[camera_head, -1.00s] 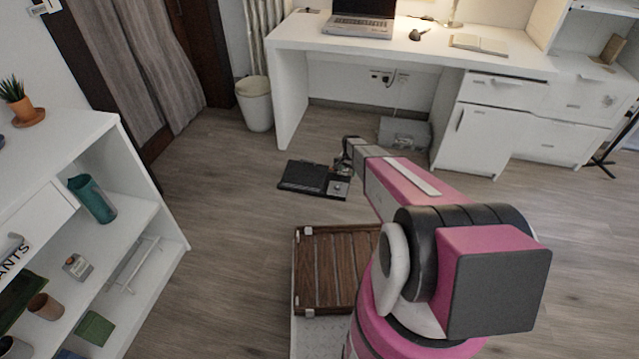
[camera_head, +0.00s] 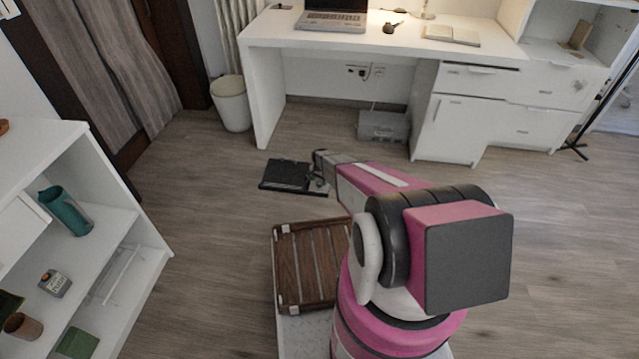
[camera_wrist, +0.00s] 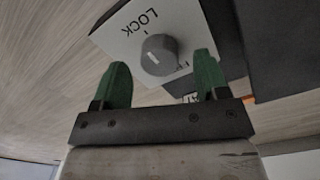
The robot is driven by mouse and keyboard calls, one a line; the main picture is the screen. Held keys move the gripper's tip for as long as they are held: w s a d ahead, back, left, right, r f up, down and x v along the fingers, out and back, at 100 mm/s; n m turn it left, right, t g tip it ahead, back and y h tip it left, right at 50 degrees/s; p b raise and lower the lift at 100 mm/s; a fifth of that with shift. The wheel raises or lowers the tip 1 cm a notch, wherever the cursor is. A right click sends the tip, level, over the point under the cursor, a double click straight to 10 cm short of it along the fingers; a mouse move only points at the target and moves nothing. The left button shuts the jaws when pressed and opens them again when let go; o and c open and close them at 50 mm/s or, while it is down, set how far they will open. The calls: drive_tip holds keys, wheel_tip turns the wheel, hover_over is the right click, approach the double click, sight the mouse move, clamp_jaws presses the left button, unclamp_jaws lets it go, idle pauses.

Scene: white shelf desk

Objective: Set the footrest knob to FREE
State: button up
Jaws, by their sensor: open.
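The footrest (camera_head: 287,175) is a low black pad on the floor, with a small plate at its right end, mostly behind my gripper (camera_head: 320,165) in the head view. In the wrist view, the plate is light grey with a round grey knob (camera_wrist: 160,55). LOCK is printed at its upper left. Another label at its lower right is partly hidden by the right finger. A small light mark shows on the knob, but I cannot tell for sure where it points. My gripper (camera_wrist: 161,66) is open, its green fingers on either side of the knob's near side. Contact is unclear.
A slatted brown wooden board (camera_head: 312,265) lies in front of the footrest. A white desk (camera_head: 400,48) stands behind, with a grey box (camera_head: 383,126) under it. A white bin (camera_head: 231,105) is at the back left and a white shelf (camera_head: 150,270) at left. Floor to the right is open.

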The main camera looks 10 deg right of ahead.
drive_tip(key=shift+f, duration=0.95)
drive_tip(key=c, duration=0.9)
drive_tip(key=shift+c, duration=0.2)
